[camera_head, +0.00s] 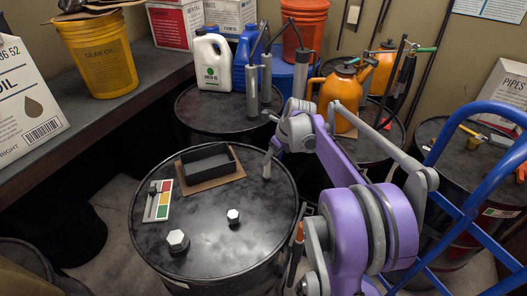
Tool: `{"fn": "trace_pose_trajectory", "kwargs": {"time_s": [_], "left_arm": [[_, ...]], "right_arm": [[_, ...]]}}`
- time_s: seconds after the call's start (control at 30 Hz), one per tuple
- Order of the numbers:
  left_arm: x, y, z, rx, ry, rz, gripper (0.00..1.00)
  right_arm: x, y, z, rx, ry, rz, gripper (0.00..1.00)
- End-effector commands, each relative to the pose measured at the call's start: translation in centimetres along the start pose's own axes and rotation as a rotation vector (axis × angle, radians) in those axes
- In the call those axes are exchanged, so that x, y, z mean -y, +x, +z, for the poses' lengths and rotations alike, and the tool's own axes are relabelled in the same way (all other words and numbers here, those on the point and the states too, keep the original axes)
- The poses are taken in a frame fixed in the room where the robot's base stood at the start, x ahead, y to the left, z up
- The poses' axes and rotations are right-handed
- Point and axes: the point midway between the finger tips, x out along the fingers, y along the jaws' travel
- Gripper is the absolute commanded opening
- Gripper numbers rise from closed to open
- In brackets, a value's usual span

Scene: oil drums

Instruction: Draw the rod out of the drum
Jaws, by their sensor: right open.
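My right gripper (268,165) reaches over the drum's far right edge, fingers pointing down and open. I cannot make out a rod standing in the drum top; the gripper may hide part of it. A thin stick with an orange part (298,236) shows beside the drum's right side, and I cannot tell whether it is the rod. My left gripper is not in view.
On the drum lie a black tray (208,163) on cardboard and a colour card (158,200) with a grey tool. Behind stand a drum with pumps (266,80) and a white jug (211,60), and an orange can (340,92). A blue hand truck (462,200) stands right.

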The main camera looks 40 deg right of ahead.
Motion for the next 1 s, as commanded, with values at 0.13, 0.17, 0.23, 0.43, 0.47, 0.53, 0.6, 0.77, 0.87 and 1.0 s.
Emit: {"fn": "trace_pose_trajectory", "kwargs": {"time_s": [0.13,0.17,0.23,0.43,0.47,0.53,0.6,0.77,0.87,1.0], "left_arm": [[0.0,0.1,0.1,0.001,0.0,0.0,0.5],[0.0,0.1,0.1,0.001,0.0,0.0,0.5],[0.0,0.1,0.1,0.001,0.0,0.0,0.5],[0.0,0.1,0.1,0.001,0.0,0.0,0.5],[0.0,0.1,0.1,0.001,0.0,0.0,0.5],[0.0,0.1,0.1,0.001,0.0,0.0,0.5],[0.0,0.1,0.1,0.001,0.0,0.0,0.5],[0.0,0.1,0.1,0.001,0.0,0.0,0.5],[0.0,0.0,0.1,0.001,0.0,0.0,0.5],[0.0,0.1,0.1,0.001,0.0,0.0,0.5]], "right_arm": [[0.0,2.7,-0.1,0.0,-0.001,0.0,0.63],[0.0,3.3,0.0,0.001,-0.001,0.0,0.63],[0.0,4.6,0.0,0.001,-0.002,0.0,0.63],[0.0,7.8,0.0,0.002,-0.001,0.0,0.63],[0.0,8.1,0.0,0.002,-0.001,0.0,0.63],[0.0,8.8,0.0,0.002,-0.001,0.0,0.63],[0.0,9.3,0.0,0.002,-0.001,0.0,0.63],[-0.1,9.7,0.0,0.002,-0.001,0.0,0.63],[-0.1,9.7,0.0,0.002,-0.001,0.0,0.63],[0.0,9.7,0.0,0.002,-0.001,0.0,0.56]]}}
